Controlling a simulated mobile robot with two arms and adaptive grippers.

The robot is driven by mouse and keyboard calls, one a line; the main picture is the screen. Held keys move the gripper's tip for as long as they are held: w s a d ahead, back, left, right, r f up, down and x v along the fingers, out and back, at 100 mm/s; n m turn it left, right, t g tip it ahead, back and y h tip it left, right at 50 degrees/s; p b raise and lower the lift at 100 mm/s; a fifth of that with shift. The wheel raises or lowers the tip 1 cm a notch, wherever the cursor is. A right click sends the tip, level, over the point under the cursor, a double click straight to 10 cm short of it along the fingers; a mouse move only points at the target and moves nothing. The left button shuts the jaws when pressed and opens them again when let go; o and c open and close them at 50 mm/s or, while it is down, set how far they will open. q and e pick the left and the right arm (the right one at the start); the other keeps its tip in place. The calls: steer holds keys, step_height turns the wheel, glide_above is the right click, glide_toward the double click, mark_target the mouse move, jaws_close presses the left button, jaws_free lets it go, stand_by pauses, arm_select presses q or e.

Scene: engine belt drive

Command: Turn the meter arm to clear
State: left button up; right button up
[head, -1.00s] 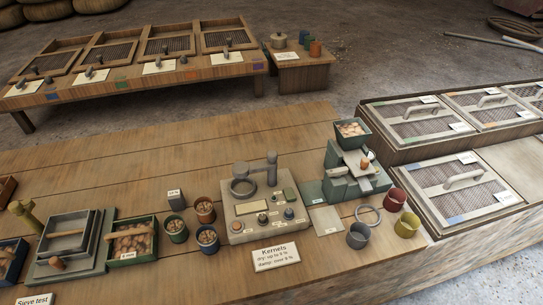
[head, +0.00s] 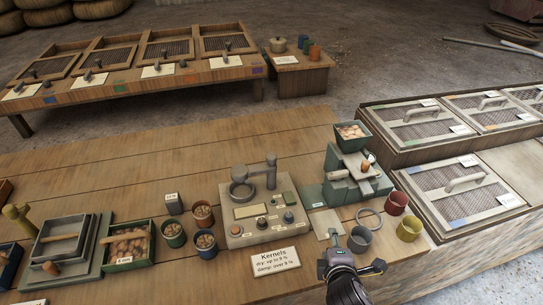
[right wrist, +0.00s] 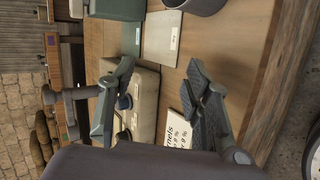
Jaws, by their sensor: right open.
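The meter (head: 236,234) is a beige-grey box with a small display and knobs, standing on the wooden bench. Its grey meter arm (head: 254,169) runs from an upright post at the right toward the round cup (head: 240,190) on top. My right gripper (head: 351,264) is open and empty near the front edge, to the right of the meter and its Kernels card (head: 276,259). In the right wrist view, the open fingers (right wrist: 155,95) frame part of the meter (right wrist: 147,104), and the card (right wrist: 177,130) lies behind one finger. My left gripper is not in view.
A grey cup (head: 360,240) stands close beside my right gripper, with a red cup (head: 396,203) and a yellow cup (head: 409,229) farther right. A green machine (head: 345,190) stands behind. Small cups of kernels (head: 203,215) stand left of the meter.

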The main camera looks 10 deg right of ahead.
steer(key=w+a+r+n+t, duration=0.3)
steer(key=w+r+n+t, duration=0.15)
steer(key=n, duration=0.35)
steer(key=n+t+y, duration=0.3)
steer(key=n+y, duration=0.1)
steer(key=n, duration=0.9)
glide_toward(273, 160)
steer(key=w, duration=0.5)
steer(key=w+p, duration=0.1)
steer(key=w, duration=0.5)
steer(key=shift+w+a, duration=0.2)
steer(key=shift+w, duration=0.15)
steer(key=shift+c, duration=0.5)
jaws_close()
